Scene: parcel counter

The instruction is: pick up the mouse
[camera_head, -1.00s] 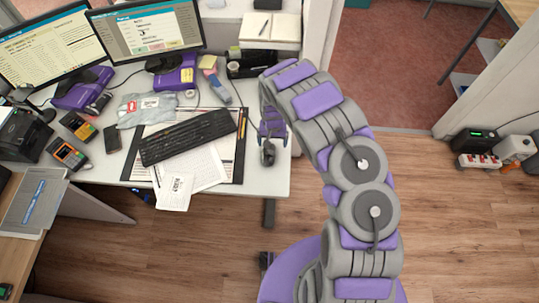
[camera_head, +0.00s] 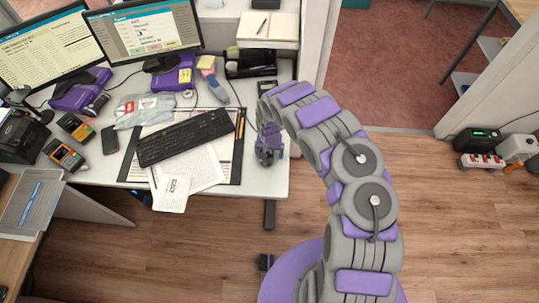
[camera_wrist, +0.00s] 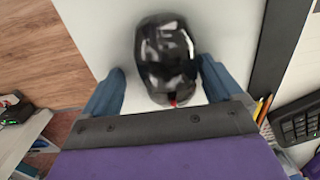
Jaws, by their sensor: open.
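The black mouse (camera_wrist: 167,58) lies on the white desk top in the wrist view, with a small red spot near its lower end. My gripper (camera_wrist: 160,84) is open, with one blue finger on each side of the mouse's lower part. The right finger is very close to the mouse; a gap shows at the left finger. I cannot tell whether either touches. In the head view my gripper (camera_head: 268,157) is at the desk's right front part, right of the keyboard, and hides most of the mouse.
The black keyboard (camera_head: 185,138) and papers (camera_head: 190,172) lie on a dark desk mat left of my gripper. Two monitors (camera_head: 148,27) stand at the back. The wooden floor lies beyond the desk's right edge.

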